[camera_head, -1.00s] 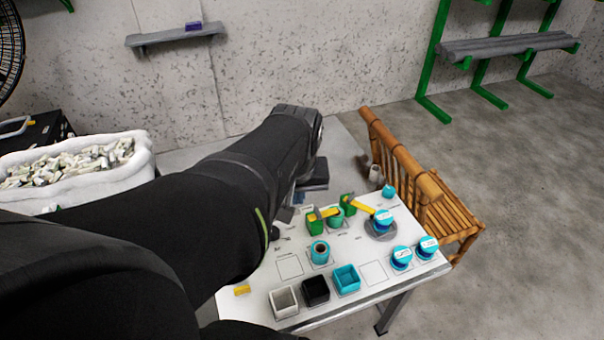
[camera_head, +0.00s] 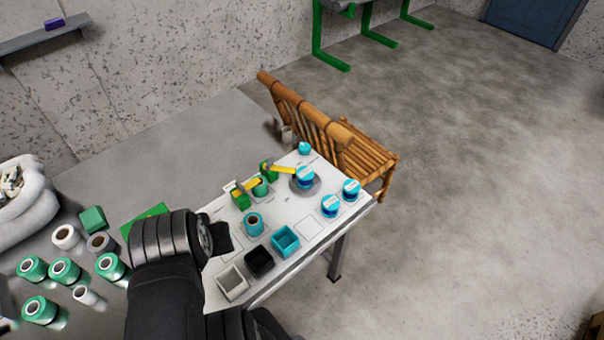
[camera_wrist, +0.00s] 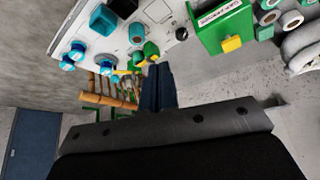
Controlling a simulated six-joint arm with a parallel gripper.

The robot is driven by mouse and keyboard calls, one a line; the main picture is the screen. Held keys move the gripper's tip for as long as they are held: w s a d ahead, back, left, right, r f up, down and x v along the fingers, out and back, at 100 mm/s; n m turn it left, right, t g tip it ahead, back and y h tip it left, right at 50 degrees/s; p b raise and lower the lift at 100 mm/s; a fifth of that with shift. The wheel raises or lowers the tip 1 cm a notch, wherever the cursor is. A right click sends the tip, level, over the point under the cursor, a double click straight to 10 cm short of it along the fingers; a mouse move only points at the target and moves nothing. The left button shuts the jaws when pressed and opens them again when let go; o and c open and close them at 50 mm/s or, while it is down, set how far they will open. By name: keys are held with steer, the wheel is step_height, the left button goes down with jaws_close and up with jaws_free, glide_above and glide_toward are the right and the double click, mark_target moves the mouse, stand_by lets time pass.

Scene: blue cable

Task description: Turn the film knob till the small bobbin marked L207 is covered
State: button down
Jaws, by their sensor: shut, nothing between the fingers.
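Three blue-and-teal bobbins with pale labels stand on the white board, one (camera_head: 304,177) on a grey disc, others (camera_head: 330,205) and (camera_head: 351,189) at its right end. The labels are too small to read, so I cannot tell which is L207. A yellow strip (camera_head: 284,170) reaches from a green holder (camera_head: 267,172) to the bobbin on the disc. I cannot tell which part is the film knob. A green box with a yellow block (camera_wrist: 232,43) shows in the wrist view. My gripper (camera_wrist: 156,72) is shut and empty, away from the bobbins.
White, black and teal square cups (camera_head: 233,281) (camera_head: 260,261) (camera_head: 286,240) line the board's front. A teal spool (camera_head: 253,224) stands behind them. Several green-and-white rolls (camera_head: 65,270) lie at left. A bamboo chair (camera_head: 345,140) stands close behind the board.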

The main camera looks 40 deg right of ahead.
steer(key=c, duration=2.2)
jaws_free()
steer(key=c, duration=1.8)
jaws_free()
steer(key=shift+w, duration=0.1)
steer(key=o, duration=0.4)
steer(key=shift+w+d+r, duration=0.25)
steer(key=shift+c, duration=0.2)
steer(key=o, duration=0.6)
steer(key=w+d+r, duration=0.1)
steer(key=w+d, duration=0.1)
steer(key=shift+w+r, duration=0.3)
steer(key=shift+r, duration=0.1)
steer(key=m+g+h, duration=0.1)
steer(key=m+g, duration=0.1)
steer(key=m, duration=0.2)
glide_above(305, 146)
steer(key=s+a, duration=0.5)
step_height(305, 146, down, 14)
steer(key=x, duration=1.6)
steer(key=shift+w+f, duration=0.2)
steer(key=shift+w, duration=0.1)
